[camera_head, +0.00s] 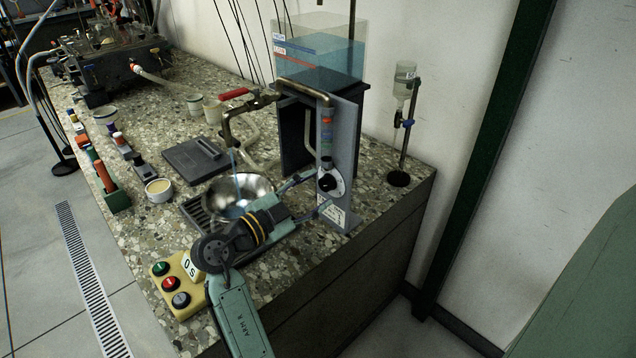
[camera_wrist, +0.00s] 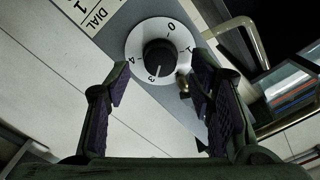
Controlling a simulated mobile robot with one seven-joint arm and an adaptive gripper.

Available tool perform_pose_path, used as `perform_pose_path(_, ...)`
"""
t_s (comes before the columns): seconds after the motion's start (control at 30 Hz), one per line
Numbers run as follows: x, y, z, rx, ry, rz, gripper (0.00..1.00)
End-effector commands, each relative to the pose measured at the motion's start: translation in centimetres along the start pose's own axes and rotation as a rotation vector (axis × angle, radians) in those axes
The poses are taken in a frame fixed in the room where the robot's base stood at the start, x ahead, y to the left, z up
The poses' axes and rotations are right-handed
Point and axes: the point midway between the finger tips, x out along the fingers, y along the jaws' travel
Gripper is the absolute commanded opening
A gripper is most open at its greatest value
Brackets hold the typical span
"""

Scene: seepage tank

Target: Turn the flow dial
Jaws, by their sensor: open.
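The flow dial (camera_head: 331,181) is a round white disc with a black knob, mounted on a grey upright panel (camera_head: 348,130). In the wrist view the black knob (camera_wrist: 159,56) sits in the middle of the white disc, and numbers 0, 1, 3 and 4 show around it. A pale mark on the knob points towards the 3. My gripper (camera_head: 313,192) is open in front of the dial. In the wrist view my gripper (camera_wrist: 160,76) has one finger on each side of the knob, with visible gaps, and its tips are just short of it.
A clear water tank (camera_head: 320,45) stands behind the panel. A pipe with a red-handled valve (camera_head: 236,94) pours a thin stream into a metal bowl (camera_head: 262,184). A bottle stand (camera_head: 398,179) is at the right. A yellow button box (camera_head: 160,269) sits at the bench's near corner.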

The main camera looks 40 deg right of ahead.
Motion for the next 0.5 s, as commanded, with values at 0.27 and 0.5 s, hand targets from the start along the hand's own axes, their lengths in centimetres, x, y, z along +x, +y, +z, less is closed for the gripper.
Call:
perform_pose_path(0.27, 1.9, -0.1, 0.0, 0.0, -0.001, -0.002, 0.49)
perform_pose_path(0.5, 1.9, -0.1, 0.1, 0.0, -0.001, -0.002, 0.48)
